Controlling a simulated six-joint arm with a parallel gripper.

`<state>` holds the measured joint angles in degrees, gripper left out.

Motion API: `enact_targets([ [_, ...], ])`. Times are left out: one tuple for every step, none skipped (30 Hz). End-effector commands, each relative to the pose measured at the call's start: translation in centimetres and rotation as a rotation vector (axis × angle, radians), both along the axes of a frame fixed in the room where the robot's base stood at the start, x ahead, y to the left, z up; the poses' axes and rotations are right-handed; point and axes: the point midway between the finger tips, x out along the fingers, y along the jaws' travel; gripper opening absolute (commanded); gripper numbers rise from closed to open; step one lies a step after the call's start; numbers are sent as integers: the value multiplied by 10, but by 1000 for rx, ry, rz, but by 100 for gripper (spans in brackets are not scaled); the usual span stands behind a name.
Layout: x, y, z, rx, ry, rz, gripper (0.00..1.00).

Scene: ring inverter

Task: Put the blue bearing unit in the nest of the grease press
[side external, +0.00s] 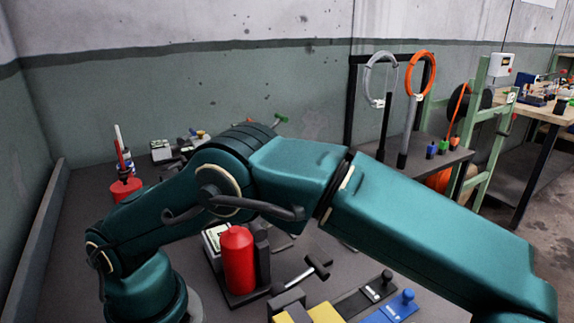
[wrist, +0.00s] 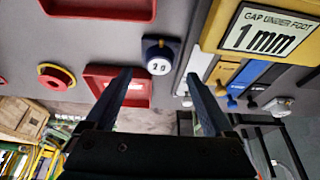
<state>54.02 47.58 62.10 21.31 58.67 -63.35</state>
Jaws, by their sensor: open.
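A small dark blue block (wrist: 150,43) with a round white face shows in the wrist view. It may be the blue bearing unit; I cannot tell for sure. My gripper (wrist: 160,73) is open and empty, and the block shows between and beyond its fingertips, with no visible contact. In the side external view my gripper is out of the picture. A red cylinder (side external: 238,262) on a dark base with a post beside it stands in front of my arm there. It may be the grease press; no nest can be made out.
Red trays (wrist: 97,80) lie left of the block, one behind my left finger. A yellow-framed sign (wrist: 265,36) and coloured strips with knobs are at right. Blue (side external: 390,308) and dark strips lie at the bench front. A rack with rings (side external: 381,70) stands behind.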

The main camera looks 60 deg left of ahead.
Motion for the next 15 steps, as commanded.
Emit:
enact_targets([
  [-5, -2, 13, -5, -4, -3, 88],
  [-7, -2, 19, -6, -5, -3, 88],
  [-10, -1, 27, -6, -5, -3, 88],
  [-12, -2, 33, -6, -5, -3, 88],
  [-15, -2, 38, -6, -5, -4, 88],
  [-18, -2, 45, -6, -4, -4, 88],
  [-20, -1, 49, -6, -4, -4, 88],
  [-22, -2, 54, -6, -4, -2, 88],
  [-24, -2, 59, -6, -4, -2, 88],
  [-25, -2, 62, -6, -3, -2, 88],
  [-26, -2, 65, -5, -3, -2, 88],
  [-28, -2, 68, -5, -3, -2, 88],
  [-29, -1, 70, -5, -2, -2, 88],
  [-29, -1, 72, -4, -2, -2, 88],
  [-29, 1, 74, -3, -1, 0, 88],
])
